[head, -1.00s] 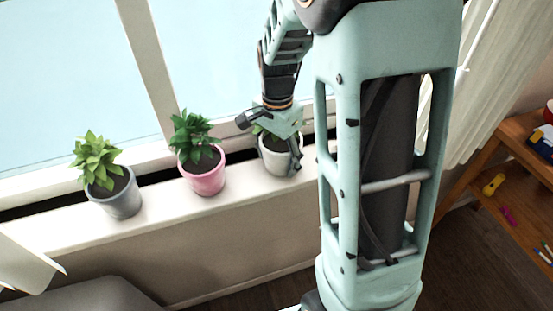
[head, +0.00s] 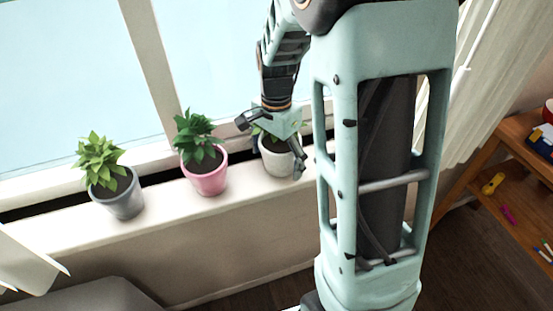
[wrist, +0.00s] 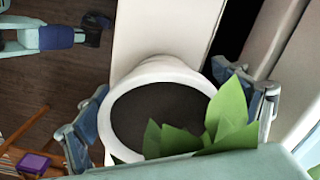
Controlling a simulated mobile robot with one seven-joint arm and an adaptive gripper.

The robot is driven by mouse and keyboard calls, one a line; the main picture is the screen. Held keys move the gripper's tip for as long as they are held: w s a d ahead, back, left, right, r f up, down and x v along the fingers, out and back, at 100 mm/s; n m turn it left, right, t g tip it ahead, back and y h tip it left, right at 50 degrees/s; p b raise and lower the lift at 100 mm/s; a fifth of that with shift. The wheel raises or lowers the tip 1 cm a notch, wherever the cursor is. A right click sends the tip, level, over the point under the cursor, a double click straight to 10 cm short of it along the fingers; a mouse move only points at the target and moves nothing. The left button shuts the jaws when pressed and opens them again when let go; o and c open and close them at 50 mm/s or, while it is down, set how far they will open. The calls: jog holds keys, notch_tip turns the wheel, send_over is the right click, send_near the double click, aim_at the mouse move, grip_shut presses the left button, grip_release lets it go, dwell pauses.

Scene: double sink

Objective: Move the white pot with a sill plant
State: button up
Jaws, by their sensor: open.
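The white pot (head: 281,162) with a green plant stands upright on the window sill (head: 150,217), the rightmost of three pots. My gripper (head: 272,146) is above it in the head view, fingers spread to either side of the pot and hiding most of its plant. In the wrist view the white pot (wrist: 165,72) with dark soil and green leaves lies between the two fingers of my gripper (wrist: 175,120). The left finger is beside the rim with at most a small gap. I cannot tell whether the right finger touches the rim.
A pink pot (head: 207,180) with a plant stands left of the white pot, and a grey pot (head: 122,203) with a plant stands farther left. The window is behind the sill. A wooden shelf (head: 490,160) with small items is at the right. Bare sill lies between the pots.

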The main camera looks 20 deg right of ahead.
aim_at(276, 147)
notch_tip(276, 147, up, 12)
jog(key=shift+r, duration=0.1)
dwell(0.5)
